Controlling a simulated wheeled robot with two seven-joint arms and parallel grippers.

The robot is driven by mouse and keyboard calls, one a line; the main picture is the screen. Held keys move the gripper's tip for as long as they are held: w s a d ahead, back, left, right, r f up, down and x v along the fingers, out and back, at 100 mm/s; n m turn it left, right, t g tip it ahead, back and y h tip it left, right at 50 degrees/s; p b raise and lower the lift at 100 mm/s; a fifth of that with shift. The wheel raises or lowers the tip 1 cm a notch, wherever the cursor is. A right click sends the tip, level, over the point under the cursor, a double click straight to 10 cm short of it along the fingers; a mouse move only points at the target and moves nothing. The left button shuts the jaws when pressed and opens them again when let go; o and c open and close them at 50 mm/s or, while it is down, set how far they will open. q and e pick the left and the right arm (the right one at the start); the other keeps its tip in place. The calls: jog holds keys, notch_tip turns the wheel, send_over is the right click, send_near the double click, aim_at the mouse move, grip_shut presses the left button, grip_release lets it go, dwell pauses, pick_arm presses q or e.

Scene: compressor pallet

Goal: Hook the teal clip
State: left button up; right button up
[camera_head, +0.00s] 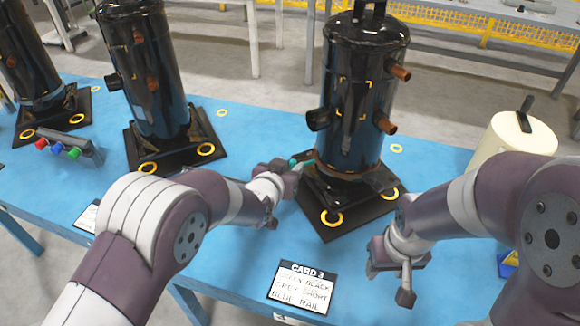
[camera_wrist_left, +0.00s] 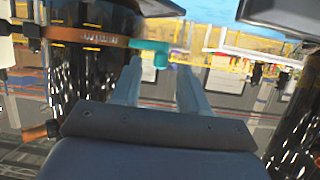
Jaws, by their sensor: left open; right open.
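The teal clip (camera_head: 302,159) shows as a small teal bit at the lower left side of the right-hand black compressor (camera_head: 362,90). In the left wrist view the teal clip (camera_wrist_left: 150,48) is a short bar with a small knob, at the end of a brown band on a black cylinder. My left gripper (camera_head: 294,166) is open beside the clip. In the wrist view its two fingers (camera_wrist_left: 160,78) stand apart, with the knob between their tips; contact cannot be told. My right gripper (camera_head: 391,280) is open and empty over the table's front right.
Two more black compressors (camera_head: 147,70) (camera_head: 25,60) stand to the left on black bases on the blue table (camera_head: 235,255). A block with coloured knobs (camera_head: 68,146) lies between them. A card (camera_head: 303,287) is at the front edge. A cream cylinder (camera_head: 512,138) stands at right.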

pick_arm(q)
jog(key=shift+x, duration=1.2)
grip_shut()
jog(key=shift+a+r, duration=0.1)
